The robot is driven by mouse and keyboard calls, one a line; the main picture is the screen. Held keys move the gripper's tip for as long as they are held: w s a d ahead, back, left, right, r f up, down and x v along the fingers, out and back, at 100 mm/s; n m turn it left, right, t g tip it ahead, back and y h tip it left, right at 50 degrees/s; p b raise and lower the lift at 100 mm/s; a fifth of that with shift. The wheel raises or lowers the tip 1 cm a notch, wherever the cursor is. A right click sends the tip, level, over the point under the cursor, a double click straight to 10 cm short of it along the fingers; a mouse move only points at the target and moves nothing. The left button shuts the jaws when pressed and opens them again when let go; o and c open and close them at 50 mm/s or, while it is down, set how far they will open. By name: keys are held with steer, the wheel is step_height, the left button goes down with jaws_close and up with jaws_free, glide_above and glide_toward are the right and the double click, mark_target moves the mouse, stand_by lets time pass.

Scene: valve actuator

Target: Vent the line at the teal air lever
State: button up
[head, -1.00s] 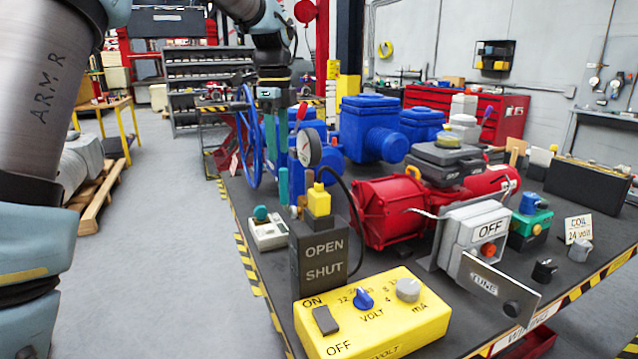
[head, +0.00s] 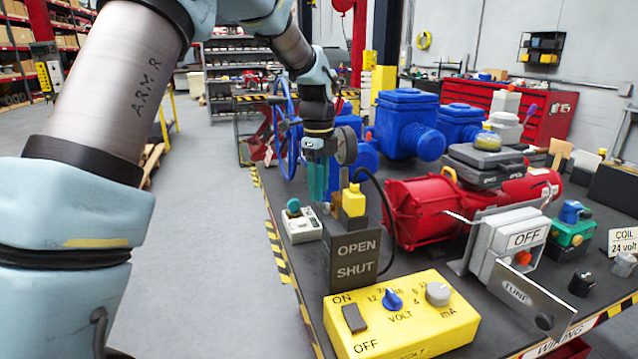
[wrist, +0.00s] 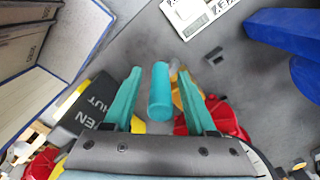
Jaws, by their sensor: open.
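The teal air lever shows in the wrist view as a teal cylinder (wrist: 160,92) seen nearly end-on. It stands between the two teal fingers of my gripper (wrist: 159,76), with a visible gap on both sides. In the head view my gripper (head: 317,190) points down just behind the dark OPEN/SHUT block (head: 352,255), left of the round gauge (head: 346,146). There the lever cannot be told apart from the teal fingers. My gripper is open and holds nothing.
A yellow block (head: 353,199) with a black cable tops the OPEN/SHUT block. A white box with a teal knob (head: 300,224) stands left. A yellow control box (head: 402,318) is in front, a red motor (head: 417,212) right, and a blue handwheel (head: 287,135) behind. The left aisle is clear.

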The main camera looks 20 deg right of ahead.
steer(key=shift+c, duration=0.4)
jaws_close()
stand_by(0.9)
